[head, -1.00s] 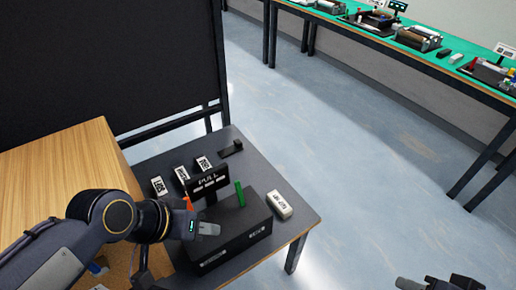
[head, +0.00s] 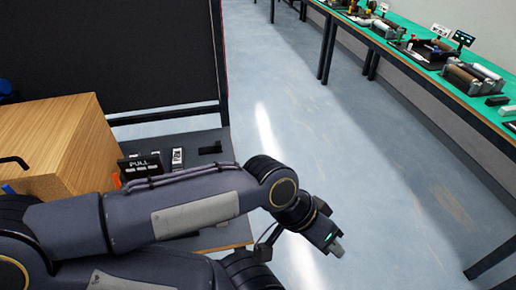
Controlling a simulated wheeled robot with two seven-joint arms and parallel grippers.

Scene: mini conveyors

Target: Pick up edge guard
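I cannot make out anything that is clearly an edge guard. My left arm reaches in from the lower left and crosses the small dark table (head: 206,137). My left gripper (head: 336,248) is to the right of that table, over the floor. It is small and seen from the side, so I cannot tell whether its fingers are open or shut, and no held object shows. My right gripper is not in view. The arm hides most of the table top, with only a PULL sign (head: 141,166), a white label block (head: 178,157) and a dark piece (head: 210,149) showing.
A wooden box (head: 50,140) stands at the left, with a dark panel (head: 110,55) behind it. A long green-topped table (head: 397,50) at the upper right carries mini conveyors with rollers (head: 465,78). The blue-grey floor (head: 350,150) between the tables is clear.

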